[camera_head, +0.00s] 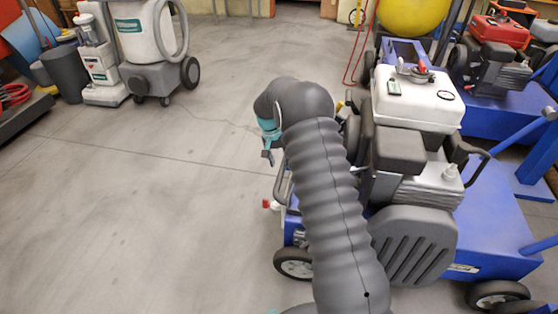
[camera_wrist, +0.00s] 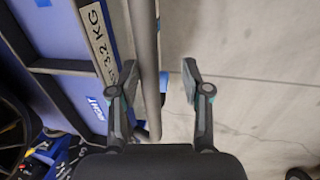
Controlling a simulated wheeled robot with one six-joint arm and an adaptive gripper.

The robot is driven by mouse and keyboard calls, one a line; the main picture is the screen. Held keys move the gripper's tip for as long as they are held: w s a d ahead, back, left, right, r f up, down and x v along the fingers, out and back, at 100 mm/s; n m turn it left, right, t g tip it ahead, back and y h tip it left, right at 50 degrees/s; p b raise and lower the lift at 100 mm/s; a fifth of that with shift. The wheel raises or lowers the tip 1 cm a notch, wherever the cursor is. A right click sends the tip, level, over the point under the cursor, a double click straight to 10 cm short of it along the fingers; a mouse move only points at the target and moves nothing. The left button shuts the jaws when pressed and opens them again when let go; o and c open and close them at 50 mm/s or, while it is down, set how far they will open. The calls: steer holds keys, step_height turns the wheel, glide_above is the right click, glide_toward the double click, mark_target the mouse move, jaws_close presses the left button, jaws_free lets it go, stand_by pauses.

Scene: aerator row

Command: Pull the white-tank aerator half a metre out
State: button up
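The white-tank aerator (camera_head: 419,100) stands on the right in the head view, with a white tank on top, a grey engine and a blue body (camera_head: 495,215) on wheels. My arm hides part of its left side. My gripper (camera_head: 267,153) is beside that left side, mostly hidden behind my wrist. In the wrist view my gripper (camera_wrist: 160,75) is open, its two fingers apart. A grey bar (camera_wrist: 144,35) runs lengthwise in the space between them, closer to the left finger. I cannot tell whether it touches. Blue machine parts with a "3.2 KG" label (camera_wrist: 100,40) lie left of it.
Bare concrete floor (camera_head: 150,210) is free to the left. A grey-and-white cleaning machine (camera_head: 147,40) and a dark bin (camera_head: 65,72) stand at the back left. A red-tank machine (camera_head: 498,35) stands behind right, with a yellow ball-shaped tank (camera_head: 412,12) at the back.

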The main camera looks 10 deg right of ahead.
steer(key=shift+d, duration=0.15)
step_height(320, 180, up, 12)
steer(key=a, duration=0.2)
steer(key=shift+w, duration=0.4)
steer(key=shift+f, duration=0.1)
